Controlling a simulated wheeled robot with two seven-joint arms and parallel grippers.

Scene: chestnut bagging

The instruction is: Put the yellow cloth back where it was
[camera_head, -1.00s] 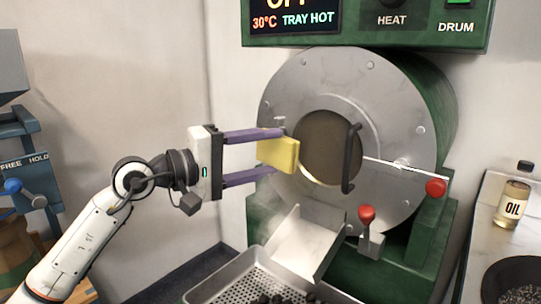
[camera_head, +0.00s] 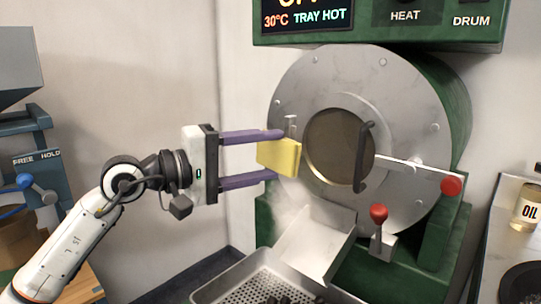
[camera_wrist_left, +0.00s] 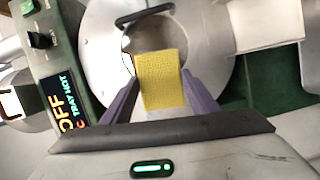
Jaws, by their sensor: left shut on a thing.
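The yellow cloth (camera_head: 280,156) is a small flat rectangle between the purple fingers of my left gripper (camera_head: 268,157). The gripper is shut on it and holds it in front of the left side of the roaster's round steel face. In the left wrist view the cloth (camera_wrist_left: 161,80) stands between the fingertips, with the round drum door behind it. A small metal peg or hook (camera_head: 291,124) sticks out of the steel face just above and beside the cloth; I cannot tell whether the cloth touches it. My right gripper is not in view.
The roaster face (camera_head: 300,85) has a door with a black handle (camera_head: 364,157) and a red-knobbed lever (camera_head: 379,215). A chute (camera_head: 318,240) slopes to a perforated tray (camera_head: 240,285), marked hot on the display (camera_head: 308,18). An oil bottle (camera_head: 527,210) stands right.

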